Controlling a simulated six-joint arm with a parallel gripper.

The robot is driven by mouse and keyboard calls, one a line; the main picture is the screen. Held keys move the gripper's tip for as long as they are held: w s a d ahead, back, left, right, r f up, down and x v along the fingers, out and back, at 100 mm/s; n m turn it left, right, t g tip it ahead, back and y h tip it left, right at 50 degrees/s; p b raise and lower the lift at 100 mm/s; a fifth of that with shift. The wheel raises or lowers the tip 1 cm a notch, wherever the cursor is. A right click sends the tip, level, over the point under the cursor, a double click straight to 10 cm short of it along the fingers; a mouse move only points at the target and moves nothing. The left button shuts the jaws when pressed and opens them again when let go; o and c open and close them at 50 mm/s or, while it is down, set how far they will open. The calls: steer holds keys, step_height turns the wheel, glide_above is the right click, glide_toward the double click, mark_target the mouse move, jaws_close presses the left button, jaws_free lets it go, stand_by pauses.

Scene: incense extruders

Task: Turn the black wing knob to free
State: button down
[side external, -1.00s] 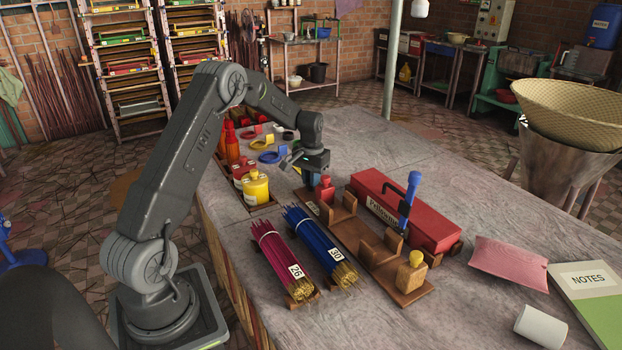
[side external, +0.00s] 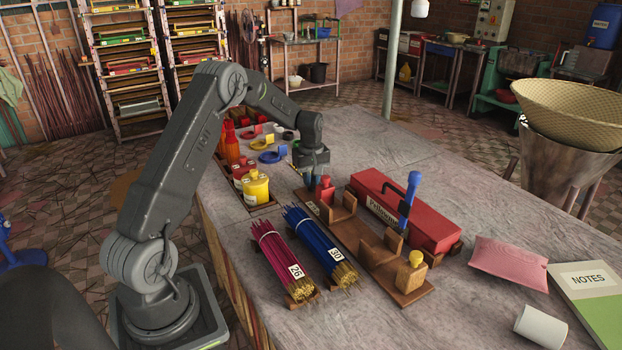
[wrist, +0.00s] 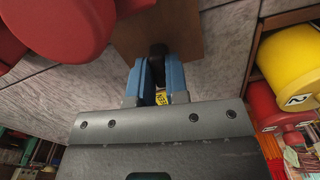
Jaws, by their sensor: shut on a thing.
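The black wing knob (wrist: 158,49) shows in the wrist view between the two blue fingers of my gripper (wrist: 160,68), at the end of a brown wooden board (wrist: 182,27). My gripper is shut on it, so only its dark top end shows. A small yellow tag (wrist: 160,98) with dark marks is visible between the fingers. In the side view my gripper (side external: 311,180) points down at the far end of the long wooden stand (side external: 350,235), beside a red-capped piece (side external: 325,190). The knob is hidden there, and its angle cannot be read.
A red box (side external: 430,230) with a blue-handled lever (side external: 409,200) stands right of the stand. A yellow bottle (side external: 256,187) and red bottles are to the left. Magenta (side external: 275,250) and blue (side external: 315,240) stick bundles lie in front.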

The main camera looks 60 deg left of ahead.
steer(key=shift+r+n, duration=0.1)
steer(key=shift+n, duration=0.7)
steer(key=c, duration=1.1)
jaws_free()
step_height(320, 180, up, 14)
steer(key=shift+f, duration=0.15)
